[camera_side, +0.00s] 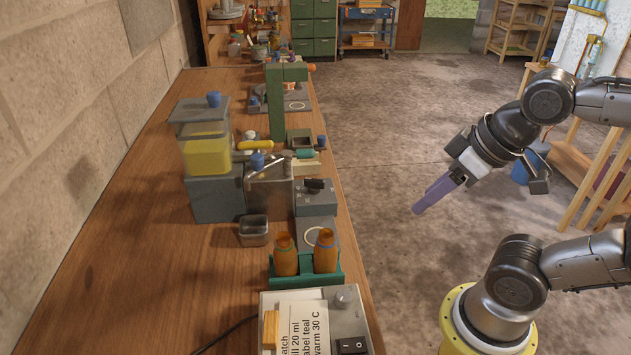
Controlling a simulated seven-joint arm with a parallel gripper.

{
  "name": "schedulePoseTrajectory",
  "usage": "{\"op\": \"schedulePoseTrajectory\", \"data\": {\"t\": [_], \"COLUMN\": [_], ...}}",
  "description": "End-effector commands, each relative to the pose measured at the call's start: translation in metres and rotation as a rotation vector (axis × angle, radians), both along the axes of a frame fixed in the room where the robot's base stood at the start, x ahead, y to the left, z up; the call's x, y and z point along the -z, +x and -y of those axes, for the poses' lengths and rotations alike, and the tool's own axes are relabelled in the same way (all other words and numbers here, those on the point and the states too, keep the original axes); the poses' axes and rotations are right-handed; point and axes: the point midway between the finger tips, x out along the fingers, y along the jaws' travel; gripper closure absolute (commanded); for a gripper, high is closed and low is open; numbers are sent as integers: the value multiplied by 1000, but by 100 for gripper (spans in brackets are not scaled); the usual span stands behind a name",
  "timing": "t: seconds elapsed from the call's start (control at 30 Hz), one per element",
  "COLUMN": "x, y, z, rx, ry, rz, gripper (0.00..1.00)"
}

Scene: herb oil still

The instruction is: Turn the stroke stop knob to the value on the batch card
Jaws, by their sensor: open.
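My gripper (420,207), with purple fingers, hangs over the floor to the right of the bench, pointing down and left. It is open and empty, well apart from everything on the bench. A black knob (315,184) sits on top of a grey box (316,203) with small marks, too small to read. A round grey knob (342,297) is on the pale box at the front. No label shows which is the stroke stop knob.
Two amber bottles (286,256) stand in a green rack (307,280). A tank of yellow liquid (205,153), a metal block with a blue-topped lever (268,190) and a green press (276,105) stand on the bench (150,270). Bare floor lies between the bench and my arm.

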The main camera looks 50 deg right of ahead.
Motion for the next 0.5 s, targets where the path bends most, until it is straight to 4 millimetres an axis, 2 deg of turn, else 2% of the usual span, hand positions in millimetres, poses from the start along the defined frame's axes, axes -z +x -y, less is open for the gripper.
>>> {"op": "schedulePoseTrajectory", "data": {"t": [0.03,0.17,0.3,0.37,0.5], "x": [0,0,-3,-15,-47], "y": [0,0,-4,-1,19], "z": [0,0,0,0,1], "rx": [0,19,113,175,341], "ry": [0,10,60,93,173], "rz": [0,-2,-20,-12,-33], "gripper": [50,27,25,25,25]}}
